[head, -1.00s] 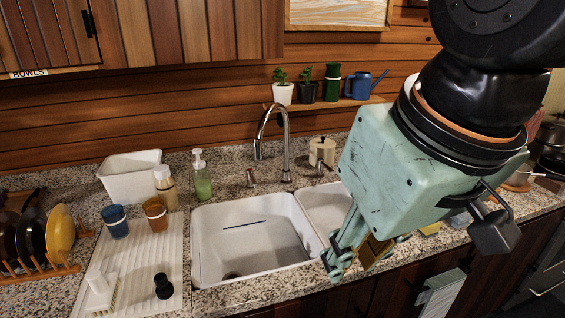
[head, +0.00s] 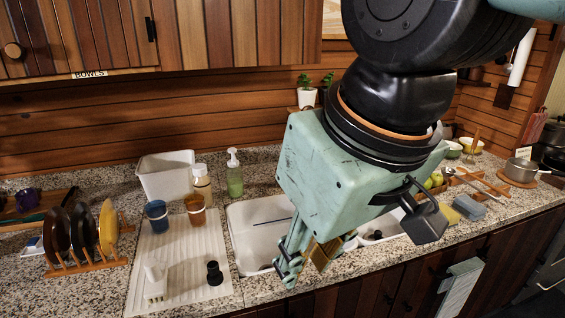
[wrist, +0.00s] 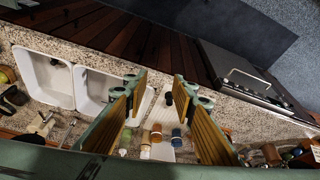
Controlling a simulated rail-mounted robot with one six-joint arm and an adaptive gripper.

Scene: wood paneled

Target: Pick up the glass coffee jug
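I cannot make out a glass coffee jug in either view. My gripper (head: 305,265) hangs over the front of the sink in the head view and hides part of the basins. In the wrist view, its two fingers (wrist: 160,80) stand apart with a clear gap and nothing between them. Through that gap I see the white drainboard (wrist: 157,118), well away from the fingers.
A plate rack (head: 88,262) stands left; a white bin (head: 166,177) and soap bottle (head: 234,176) stand behind. Cabinets overhang the left counter.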

